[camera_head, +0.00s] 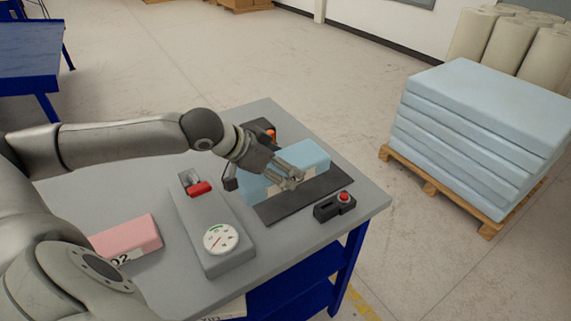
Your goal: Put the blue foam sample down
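The blue foam sample (312,157) is a light blue block at the black mat (318,192) on the grey table. My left gripper (291,179) is over the near side of the block and hides part of it. Its fingers overlap the foam in this view, and I cannot tell whether they are closed on it. I cannot tell whether the block rests on the mat or is slightly above it. My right gripper is not in view.
A grey device with a dial gauge (221,239) and red part (199,188) stands left of the mat. A black box with red button (335,207) is at the mat's near right. A pink foam block (128,239) lies left. Stacked blue foam (480,115) stands on a pallet.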

